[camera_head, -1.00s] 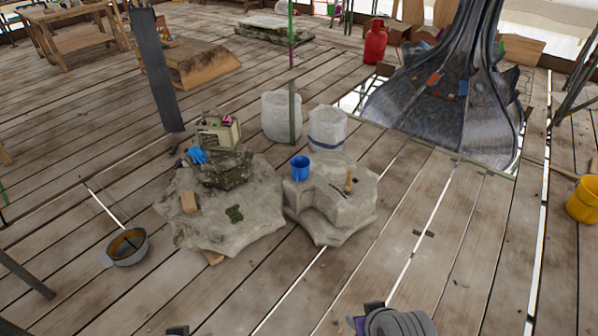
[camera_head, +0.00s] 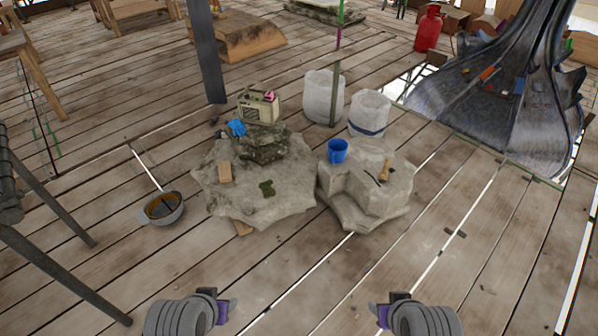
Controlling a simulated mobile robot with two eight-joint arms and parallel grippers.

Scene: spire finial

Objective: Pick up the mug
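A blue mug (camera_head: 338,151) stands upright on the left part of the right-hand stone block (camera_head: 352,197). My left gripper (camera_head: 228,311) and my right gripper (camera_head: 378,314) are low at the bottom of the view, well apart from the mug and nearer to me. Both grippers are small and mostly hidden behind my grey arm links, with purple parts showing. Whether their fingers are open or shut cannot be seen.
A brush-like tool (camera_head: 385,170) lies beside the mug. A larger rock (camera_head: 255,205) to the left bears a radio (camera_head: 258,104) and a blue glove (camera_head: 237,128). White sacks (camera_head: 368,112) stand behind. A pan (camera_head: 163,208) lies left. The plank floor in front is clear.

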